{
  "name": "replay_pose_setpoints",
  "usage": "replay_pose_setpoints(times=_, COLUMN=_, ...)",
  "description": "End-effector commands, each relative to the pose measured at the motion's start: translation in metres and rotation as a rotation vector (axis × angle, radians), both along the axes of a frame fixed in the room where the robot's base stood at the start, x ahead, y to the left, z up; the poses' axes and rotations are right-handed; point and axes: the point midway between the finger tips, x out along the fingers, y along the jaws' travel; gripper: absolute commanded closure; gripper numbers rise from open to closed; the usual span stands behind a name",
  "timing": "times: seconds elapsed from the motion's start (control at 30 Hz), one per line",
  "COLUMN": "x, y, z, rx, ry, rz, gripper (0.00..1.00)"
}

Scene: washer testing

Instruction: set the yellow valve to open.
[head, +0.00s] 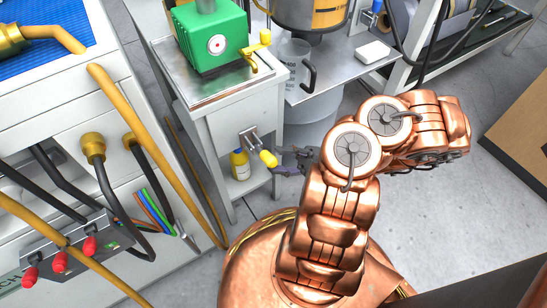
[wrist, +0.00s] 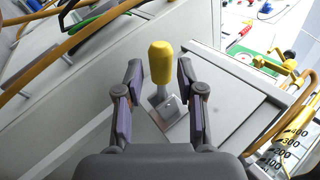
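A lever with a yellow knob (head: 268,158) sticks out from the front of the white cabinet on a grey metal mount (head: 250,137). In the wrist view the yellow knob (wrist: 161,62) stands upright in the picture between the two fingers of my gripper (wrist: 159,75). The fingers are apart, with a gap on both sides of the knob. In the head view my gripper (head: 292,162) is just right of the knob, partly hidden by my arm. I cannot tell which one is the task's valve.
The green box (head: 211,42) stands on the cabinet's metal top. A clear measuring jug (head: 294,68) and a white block (head: 372,52) are on the shelf to its right. Hoses (head: 150,150) run along the left.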

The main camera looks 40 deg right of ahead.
Motion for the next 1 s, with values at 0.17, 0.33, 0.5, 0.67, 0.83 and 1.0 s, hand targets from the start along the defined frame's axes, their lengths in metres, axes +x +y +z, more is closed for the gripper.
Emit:
replay_pose_setpoints(times=0.17, x=-0.004, y=-0.015, z=-0.01, rx=0.0, ry=0.001, rz=0.0, gripper=0.62)
replay_pose_setpoints(times=0.33, x=-0.008, y=-0.025, z=-0.017, rx=0.0, ry=0.002, rz=0.0, gripper=0.62)
replay_pose_setpoints(times=0.5, x=-0.009, y=-0.03, z=-0.02, rx=0.001, ry=0.001, rz=-0.001, gripper=0.62)
replay_pose_setpoints(times=0.67, x=-0.01, y=-0.032, z=-0.021, rx=0.001, ry=0.0, rz=-0.001, gripper=0.62)
replay_pose_setpoints(times=0.83, x=-0.01, y=-0.032, z=-0.02, rx=0.001, ry=0.0, rz=-0.001, gripper=0.62)
replay_pose_setpoints(times=1.0, x=-0.01, y=-0.032, z=-0.02, rx=0.001, ry=0.0, rz=-0.001, gripper=0.62)
